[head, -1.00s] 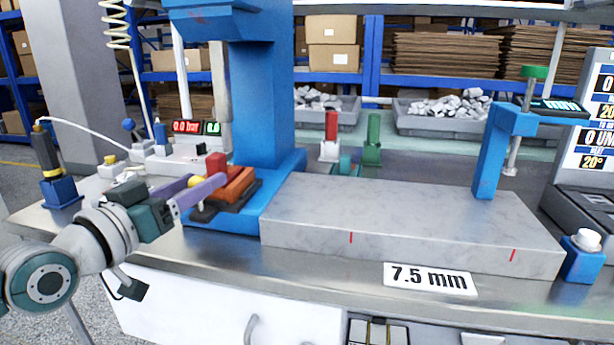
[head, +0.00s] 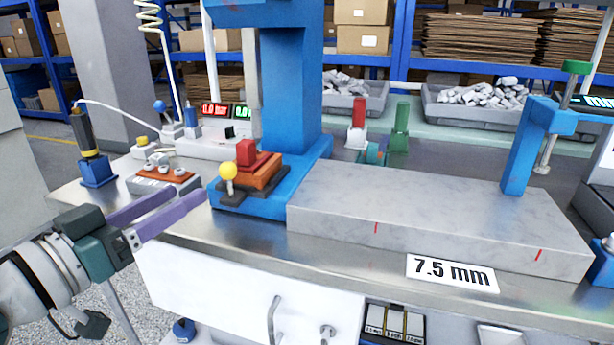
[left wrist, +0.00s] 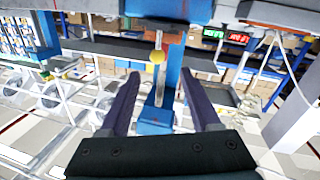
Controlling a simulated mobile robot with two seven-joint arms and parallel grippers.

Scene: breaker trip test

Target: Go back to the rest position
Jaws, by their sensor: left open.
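My left gripper (head: 188,194) has two purple fingers, spread apart with nothing between them. It is in front of the bench's left part, near the front edge. In the left wrist view its fingers (left wrist: 161,80) are open too. The yellow-knobbed lever (head: 229,172) stands up on the dark base of the orange and red device (head: 256,167), on the blue press foot. The gripper is to the left of the knob and apart from it. The yellow knob also shows in the left wrist view (left wrist: 157,57), beyond the fingers. My right gripper is not in view.
The blue press column (head: 292,90) rises behind the device. A grey stone slab (head: 430,208) lies to its right, with a 7.5 mm sign (head: 450,272) in front. A small box with knobs (head: 165,180) stands behind the gripper. The floor at the lower left is free.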

